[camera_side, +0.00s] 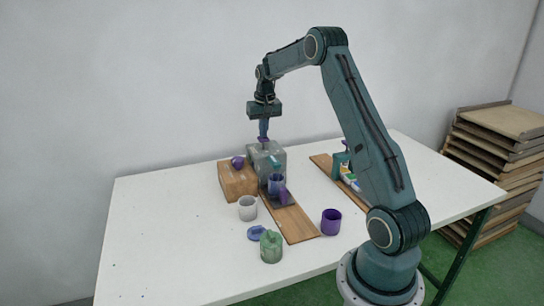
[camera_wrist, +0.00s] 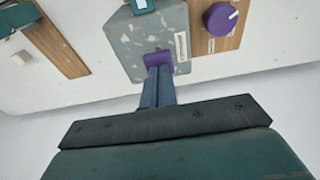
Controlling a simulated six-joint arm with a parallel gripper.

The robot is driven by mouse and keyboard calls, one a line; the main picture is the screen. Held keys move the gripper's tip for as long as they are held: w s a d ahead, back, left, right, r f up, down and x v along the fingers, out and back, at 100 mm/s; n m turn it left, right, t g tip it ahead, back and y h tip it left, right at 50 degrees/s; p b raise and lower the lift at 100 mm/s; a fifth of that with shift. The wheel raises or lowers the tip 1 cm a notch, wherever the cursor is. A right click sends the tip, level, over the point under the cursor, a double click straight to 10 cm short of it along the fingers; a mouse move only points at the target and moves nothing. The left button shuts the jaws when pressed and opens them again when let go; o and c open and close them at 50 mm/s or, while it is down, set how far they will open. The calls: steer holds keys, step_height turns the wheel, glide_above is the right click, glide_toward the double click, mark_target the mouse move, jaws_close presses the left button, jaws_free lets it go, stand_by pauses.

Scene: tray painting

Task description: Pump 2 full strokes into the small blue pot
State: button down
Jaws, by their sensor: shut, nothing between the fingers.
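The block is mottled and has a purple pump head (camera_side: 263,140) on top; the head also shows in the wrist view (camera_wrist: 158,58). My gripper (camera_side: 264,136) points straight down over the block. Its fingers are shut together with nothing between them, and the tips (camera_wrist: 158,72) are at the purple head. I cannot tell whether they touch it. The blue pot is not visible in the wrist view.
A wooden block with a purple knob (camera_side: 238,162) adjoins the pump. A wooden board (camera_side: 290,222) runs forward. A white pot (camera_side: 247,208), purple pot (camera_side: 331,222), green pot (camera_side: 271,247) and blue piece (camera_side: 256,233) stand nearby. The table's left side is clear.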

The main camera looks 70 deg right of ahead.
steer(key=shift+f, duration=1.55)
steer(key=shift+r, duration=2.3)
steer(key=shift+f, duration=2.1)
stand_by(0.8)
steer(key=shift+r, duration=2.1)
